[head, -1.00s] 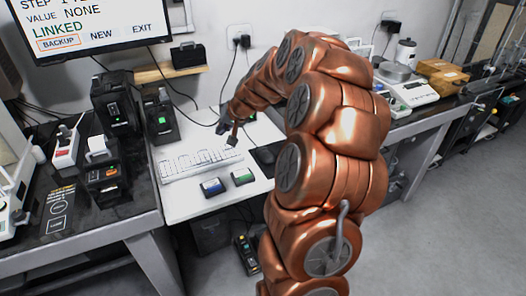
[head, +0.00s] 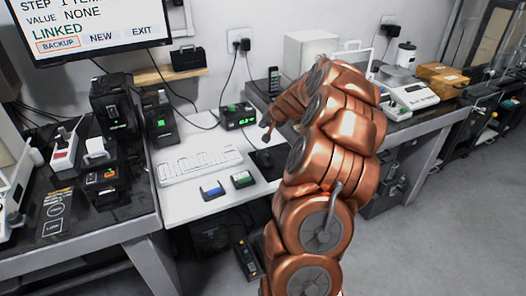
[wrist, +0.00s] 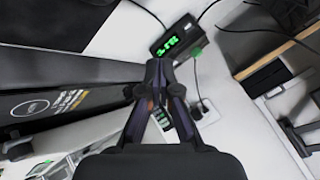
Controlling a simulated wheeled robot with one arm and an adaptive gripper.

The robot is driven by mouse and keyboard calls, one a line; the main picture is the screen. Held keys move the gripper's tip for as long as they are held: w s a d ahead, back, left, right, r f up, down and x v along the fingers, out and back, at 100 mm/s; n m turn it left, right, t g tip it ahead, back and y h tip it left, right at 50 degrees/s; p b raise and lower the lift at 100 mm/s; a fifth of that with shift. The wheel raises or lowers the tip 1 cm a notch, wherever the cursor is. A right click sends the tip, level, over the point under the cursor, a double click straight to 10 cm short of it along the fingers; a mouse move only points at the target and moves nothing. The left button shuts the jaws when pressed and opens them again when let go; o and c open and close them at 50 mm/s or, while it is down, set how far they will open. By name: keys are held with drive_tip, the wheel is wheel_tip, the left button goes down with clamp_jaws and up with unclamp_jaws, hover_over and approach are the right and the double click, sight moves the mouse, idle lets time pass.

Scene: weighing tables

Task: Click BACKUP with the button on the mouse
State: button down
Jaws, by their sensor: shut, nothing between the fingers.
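The wall screen (head: 100,20) shows BACKUP (head: 58,44), framed in orange, beside NEW and EXIT. The text LINKED stands above them. A dark shape at the mouse's place (head: 262,158) lies right of the white keyboard, partly hidden by my arm. I cannot separate mouse from pad or make out its button. My gripper (head: 266,134) is above and behind that dark shape, apart from it. In the wrist view the fingers (wrist: 160,72) are together and hold nothing. The mouse cannot be made out in the wrist view.
The white keyboard (head: 198,165) lies on the white desk. A blue-marked block (head: 212,189) and a green-marked block (head: 242,179) sit in front. A black device with green digits (head: 238,116) stands behind; it also shows in the wrist view (wrist: 177,42). A balance (head: 410,92) stands on the right.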

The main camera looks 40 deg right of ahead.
sight(264, 151)
drive_tip(key=shift+f+b, duration=2.55)
drive_tip(key=shift+f, duration=1.85)
drive_tip(key=shift+f+b, duration=0.4)
drive_tip(key=shift+f+b, duration=0.3)
drive_tip(key=shift+f, duration=0.05)
drive_tip(key=shift+r, duration=0.1)
drive_tip(key=shift+r+p, duration=0.45)
drive_tip(key=shift+r, duration=0.25)
drive_tip(key=shift+r+p, duration=1.45)
drive_tip(key=shift+r, duration=1.1)
